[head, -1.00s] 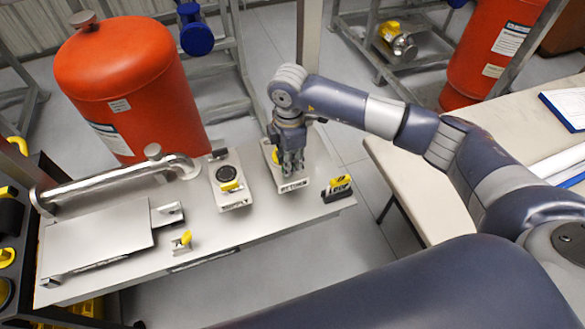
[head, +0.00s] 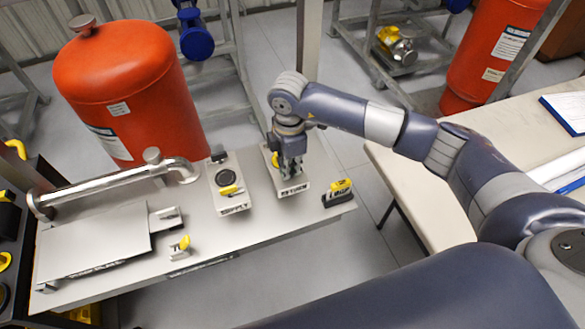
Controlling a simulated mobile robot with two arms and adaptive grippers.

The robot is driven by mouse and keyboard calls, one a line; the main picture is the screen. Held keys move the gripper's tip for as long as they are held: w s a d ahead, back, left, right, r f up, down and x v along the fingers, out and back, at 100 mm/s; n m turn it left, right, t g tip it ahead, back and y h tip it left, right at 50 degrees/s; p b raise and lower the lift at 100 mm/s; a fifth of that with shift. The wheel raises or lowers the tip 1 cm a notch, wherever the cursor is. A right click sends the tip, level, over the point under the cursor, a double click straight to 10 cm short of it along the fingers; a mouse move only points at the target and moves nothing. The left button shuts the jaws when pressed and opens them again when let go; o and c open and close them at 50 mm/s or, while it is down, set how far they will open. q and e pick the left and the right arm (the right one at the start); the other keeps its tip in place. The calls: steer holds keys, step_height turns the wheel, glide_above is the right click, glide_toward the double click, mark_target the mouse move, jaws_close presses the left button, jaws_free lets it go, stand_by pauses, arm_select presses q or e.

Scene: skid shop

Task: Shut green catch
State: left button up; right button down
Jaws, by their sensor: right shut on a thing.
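No green catch shows. My right gripper (head: 291,172) points down over the plate marked RETURN (head: 293,190) and is shut on its yellow handle (head: 275,160), mostly hidden by the fingers. A similar plate marked SUPPLY (head: 234,207) stands to the left, with a black dial and a yellow handle. A small metal catch with a yellow lever (head: 181,246) sits near the front edge of the steel bench (head: 225,235). A metal bracket (head: 166,217) lies beside the flat steel lid (head: 95,243). My left gripper is out of view.
A yellow and black block (head: 339,192) sits at the bench's right end. A bent steel pipe (head: 115,185) runs along the back left. A large orange tank (head: 130,90) stands behind the bench. A pale table (head: 405,165) is at the right, across a floor gap.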

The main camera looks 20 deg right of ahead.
steer(key=shift+f+n+b, duration=0.1)
steer(key=shift+n+b, duration=0.3)
steer(key=shift+n, duration=1.1)
steer(key=shift+n+b, duration=0.8)
steer(key=shift+n, duration=0.1)
steer(key=shift+n+b, duration=0.3)
steer(key=shift+n, duration=0.6)
